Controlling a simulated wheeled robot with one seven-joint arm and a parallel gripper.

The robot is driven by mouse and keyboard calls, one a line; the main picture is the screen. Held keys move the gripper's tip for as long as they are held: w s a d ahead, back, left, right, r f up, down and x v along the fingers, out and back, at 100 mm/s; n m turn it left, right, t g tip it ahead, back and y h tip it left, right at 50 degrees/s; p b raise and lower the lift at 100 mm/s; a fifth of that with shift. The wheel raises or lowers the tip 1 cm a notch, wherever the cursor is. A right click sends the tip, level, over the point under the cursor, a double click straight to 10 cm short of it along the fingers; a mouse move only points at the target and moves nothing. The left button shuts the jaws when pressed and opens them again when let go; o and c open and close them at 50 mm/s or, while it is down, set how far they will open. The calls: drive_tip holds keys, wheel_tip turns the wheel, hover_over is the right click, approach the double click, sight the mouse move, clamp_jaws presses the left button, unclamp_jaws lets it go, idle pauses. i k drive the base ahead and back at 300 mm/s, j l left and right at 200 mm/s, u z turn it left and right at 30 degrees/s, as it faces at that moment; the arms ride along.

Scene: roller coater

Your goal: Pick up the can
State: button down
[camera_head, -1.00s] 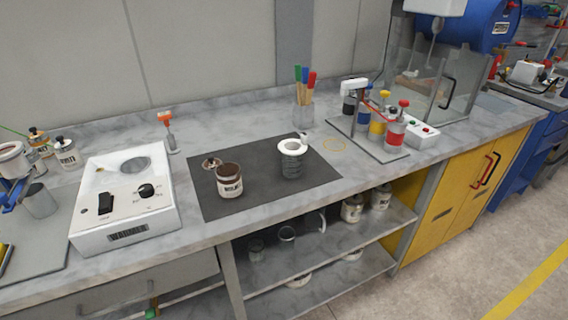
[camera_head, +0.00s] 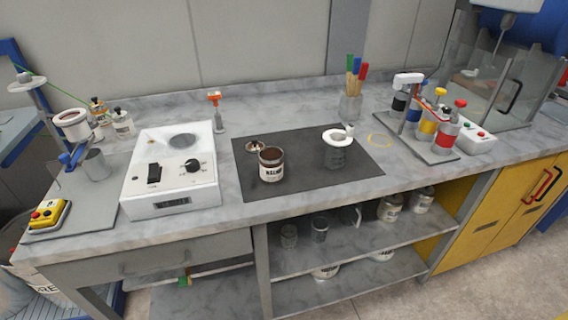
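An open can (camera_head: 271,165) with a white label and dark brown contents stands upright on the dark mat (camera_head: 309,185) on the bench. Its lid (camera_head: 256,147) appears to lie just behind it to the left. A glass or mesh cup with a white ring-shaped top (camera_head: 337,149) stands to its right on the same mat. More cans (camera_head: 405,203) stand on the shelf below the bench. My gripper is not in view.
A white warmer box (camera_head: 171,175) stands left of the mat. A brush jar (camera_head: 350,106) and a rack of coloured bottles (camera_head: 432,130) stand to the right. The bench's front edge (camera_head: 330,206) is clear before the mat.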

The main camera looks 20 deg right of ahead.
sight(271, 157)
drive_tip(key=i+j+u, duration=0.15)
drive_tip(key=i+u, duration=0.25)
drive_tip(key=i+j+u, duration=0.1)
drive_tip(key=i+u, duration=0.35)
drive_tip(key=k, duration=0.1)
